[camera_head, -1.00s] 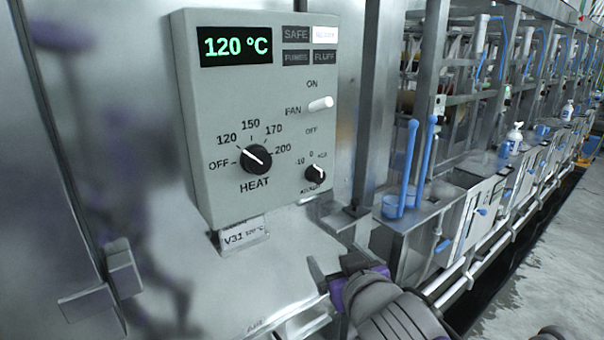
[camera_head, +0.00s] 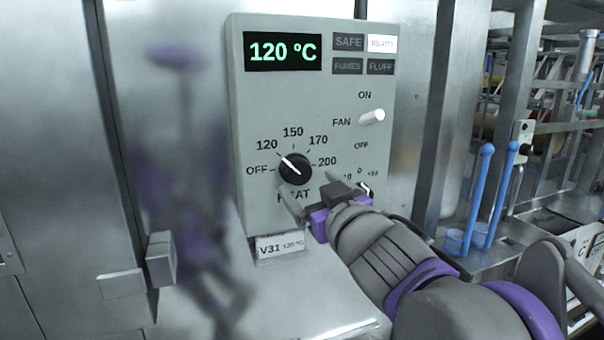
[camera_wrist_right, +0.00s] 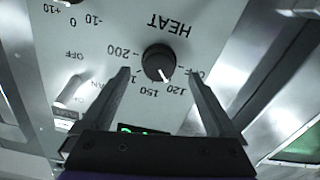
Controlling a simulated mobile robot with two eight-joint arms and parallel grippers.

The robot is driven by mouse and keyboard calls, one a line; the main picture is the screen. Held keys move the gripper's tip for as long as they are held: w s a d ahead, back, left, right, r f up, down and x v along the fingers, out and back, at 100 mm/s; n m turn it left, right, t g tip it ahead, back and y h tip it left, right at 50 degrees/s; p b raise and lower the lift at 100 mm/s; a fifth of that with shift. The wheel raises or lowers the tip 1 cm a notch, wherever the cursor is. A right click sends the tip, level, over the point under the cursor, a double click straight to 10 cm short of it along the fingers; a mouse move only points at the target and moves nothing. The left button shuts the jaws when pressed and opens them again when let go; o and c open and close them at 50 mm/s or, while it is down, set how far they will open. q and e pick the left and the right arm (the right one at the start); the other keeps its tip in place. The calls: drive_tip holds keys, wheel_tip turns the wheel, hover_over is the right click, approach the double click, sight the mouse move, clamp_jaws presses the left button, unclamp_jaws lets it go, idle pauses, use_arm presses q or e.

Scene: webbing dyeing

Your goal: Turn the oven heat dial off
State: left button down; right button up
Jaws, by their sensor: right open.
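The black heat dial (camera_head: 294,169) is on the grey oven control panel (camera_head: 255,110). Its white pointer points up-left, toward the 120 mark; OFF is at its left. The display (camera_head: 283,52) reads 120 °C in green. My right gripper (camera_head: 312,192) is open, its fingers just below and in front of the dial, covering part of the HEAT label. In the right wrist view, upside down, the dial (camera_wrist_right: 158,63) lies between the tips of my open right gripper (camera_wrist_right: 158,76); I cannot tell whether they touch it. My left gripper is not in view.
A white fan switch (camera_head: 372,117) sticks out at the panel's right. A small dial (camera_head: 366,188) is partly hidden behind my right gripper. A V31 tag (camera_head: 281,246) is below the panel. A door latch (camera_head: 160,258) is at the left; blue-handled tools (camera_head: 480,195) stand at the right.

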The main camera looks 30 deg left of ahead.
sight(302, 175)
drive_tip(key=shift+p+x, duration=0.35)
drive_tip(key=shift+x, duration=2.4)
drive_tip(key=shift+d, duration=0.1)
drive_tip(key=c, duration=1.4)
drive_tip(key=shift+o, duration=0.2)
drive_tip(key=shift+w, duration=0.1)
drive_tip(key=n+p, duration=0.3)
drive_tip(key=n, duration=0.1)
drive_tip(key=shift+r+n, duration=0.15)
drive_tip(key=shift+n, duration=0.15)
drive_tip(key=shift+w+d+n+p, duration=0.1)
drive_tip(key=shift+n+p, duration=1.25)
drive_tip(key=shift+n, duration=0.75)
